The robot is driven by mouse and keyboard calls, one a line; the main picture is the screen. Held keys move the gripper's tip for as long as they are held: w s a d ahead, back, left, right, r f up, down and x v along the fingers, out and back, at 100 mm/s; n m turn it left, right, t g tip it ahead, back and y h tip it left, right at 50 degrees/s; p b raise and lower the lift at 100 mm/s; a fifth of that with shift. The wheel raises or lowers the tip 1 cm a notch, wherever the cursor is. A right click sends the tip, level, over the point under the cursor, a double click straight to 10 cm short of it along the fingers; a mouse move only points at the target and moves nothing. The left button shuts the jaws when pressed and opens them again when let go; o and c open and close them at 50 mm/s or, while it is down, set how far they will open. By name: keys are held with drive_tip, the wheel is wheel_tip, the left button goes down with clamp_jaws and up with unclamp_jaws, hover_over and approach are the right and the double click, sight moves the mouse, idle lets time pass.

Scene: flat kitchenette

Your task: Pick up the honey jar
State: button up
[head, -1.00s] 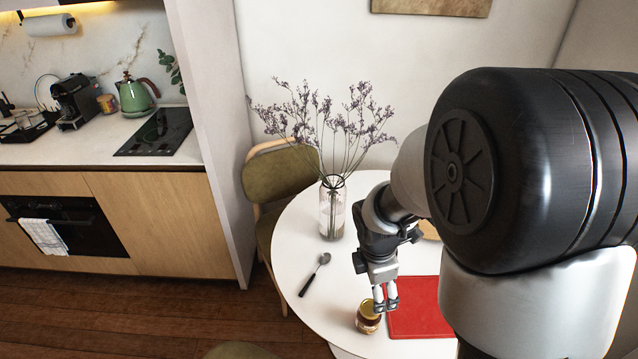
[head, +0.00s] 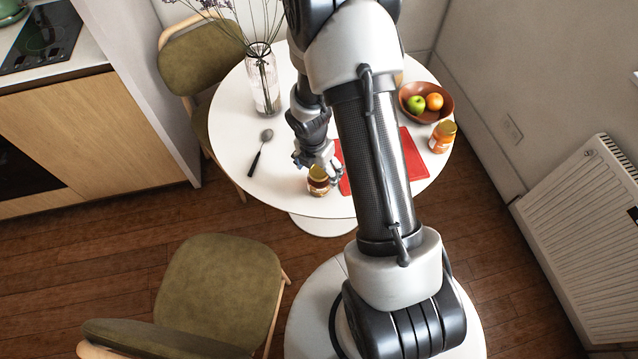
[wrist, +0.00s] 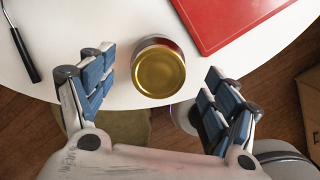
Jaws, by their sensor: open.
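The honey jar (head: 318,182), a small glass jar with a gold lid, stands upright near the front edge of the round white table (head: 232,135). In the wrist view its round gold lid (wrist: 159,73) faces the camera. My gripper (head: 317,163) is over the jar, pointing down. In the wrist view my gripper (wrist: 160,82) is open, with one blue-padded finger to each side of the jar and visible gaps between. Neither finger appears to touch it. The gripper hides part of the jar's top in the head view.
A red board (head: 412,160) lies right of the jar, and a black-handled spoon (head: 260,150) lies left. A glass vase (head: 263,80), a fruit bowl (head: 416,112) and an orange jar (head: 442,137) stand farther back. A green chair (head: 215,290) is in front.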

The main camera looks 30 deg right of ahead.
drive_tip(key=shift+w+d+f+b, duration=0.15)
drive_tip(key=shift+f+b, duration=0.5)
drive_tip(key=shift+f, duration=0.35)
drive_tip(key=shift+w+d+f+b, duration=0.1)
drive_tip(key=shift+f+b, duration=0.55)
drive_tip(key=shift+f, duration=0.4)
drive_tip(key=shift+w+d+f+b, duration=0.15)
drive_tip(key=shift+f+b, duration=0.5)
drive_tip(key=shift+f, duration=0.35)
drive_tip(key=shift+s+r, duration=0.1)
drive_tip(key=c, duration=1.6)
drive_tip(key=shift+r, duration=0.1)
